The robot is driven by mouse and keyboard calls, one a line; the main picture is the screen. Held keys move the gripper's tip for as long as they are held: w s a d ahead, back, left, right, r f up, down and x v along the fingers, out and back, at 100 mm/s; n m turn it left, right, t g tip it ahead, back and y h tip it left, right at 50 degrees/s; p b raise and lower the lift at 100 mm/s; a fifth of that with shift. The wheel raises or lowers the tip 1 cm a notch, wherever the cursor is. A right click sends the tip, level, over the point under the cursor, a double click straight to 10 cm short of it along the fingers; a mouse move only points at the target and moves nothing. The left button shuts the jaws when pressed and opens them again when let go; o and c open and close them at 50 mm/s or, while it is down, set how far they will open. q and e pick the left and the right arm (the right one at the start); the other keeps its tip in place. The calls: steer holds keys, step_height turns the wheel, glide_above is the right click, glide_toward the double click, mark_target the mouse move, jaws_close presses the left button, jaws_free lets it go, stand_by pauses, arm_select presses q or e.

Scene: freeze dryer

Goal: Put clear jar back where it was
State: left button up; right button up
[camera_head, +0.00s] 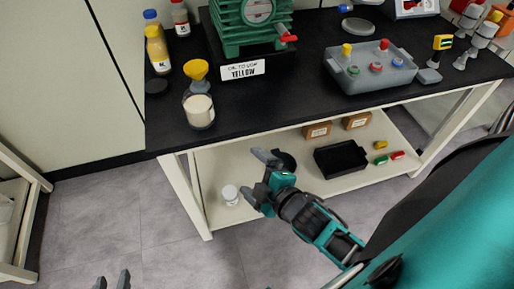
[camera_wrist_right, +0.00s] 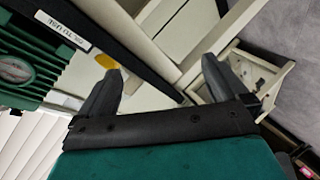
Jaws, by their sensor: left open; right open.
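A small clear jar with a white lid (camera_head: 230,194) stands upright on the lower shelf (camera_head: 285,192), near its front left. My right gripper (camera_head: 257,178) is open and empty in front of the bench, just right of the jar in the picture; I see no contact. The right wrist view shows its two spread fingers (camera_wrist_right: 160,88) with nothing between them, and the jar cannot be made out there. My left gripper (camera_head: 112,280) is at the bottom edge, open and empty, with only its fingertips showing.
On the black bench top (camera_head: 290,103) stand a glass vessel with a yellow funnel (camera_head: 199,108), a green pump (camera_head: 250,22) and a grey bin (camera_head: 370,70). The lower shelf also holds a black tray (camera_head: 341,159) and brown boxes (camera_head: 357,120).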

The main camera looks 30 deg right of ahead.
steer(key=s+a+f+m+g+y, duration=0.1)
steer(key=s+a+f+m+g, duration=0.1)
steer(key=m, duration=0.7)
step_height(320, 180, down, 2)
steer(key=s+g, duration=0.1)
steer(key=s, duration=0.2)
steer(key=shift+a+f+m, duration=0.2)
steer(key=shift+f+m, duration=0.05)
steer(key=shift+m, duration=0.05)
steer(key=shift+r+p, duration=0.5)
